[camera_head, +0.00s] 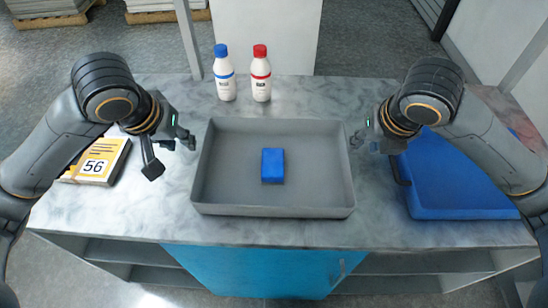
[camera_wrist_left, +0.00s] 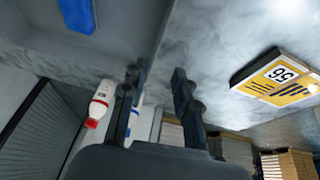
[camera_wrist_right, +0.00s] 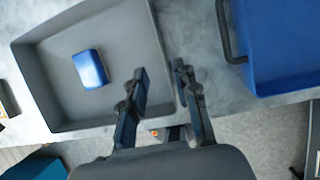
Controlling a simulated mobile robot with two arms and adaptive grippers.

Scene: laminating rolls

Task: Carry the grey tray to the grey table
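The grey tray (camera_head: 225,199) lies flat on the marbled tabletop, with a blue block (camera_head: 272,166) inside it. My left gripper (camera_head: 172,156) is open and empty beside the tray's left wall. Its two fingers stand apart in the left wrist view (camera_wrist_left: 157,72), near the tray's edge. My right gripper (camera_head: 376,152) is open and empty beside the right wall. In the right wrist view (camera_wrist_right: 160,68) the tray's wall appears between its spread fingers. I cannot tell whether either gripper touches the tray. No separate grey table can be made out.
A blue-capped bottle (camera_head: 224,78) and a red-capped bottle (camera_head: 261,78) stand behind the tray. A yellow-white box marked 56 (camera_head: 98,162) lies left.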

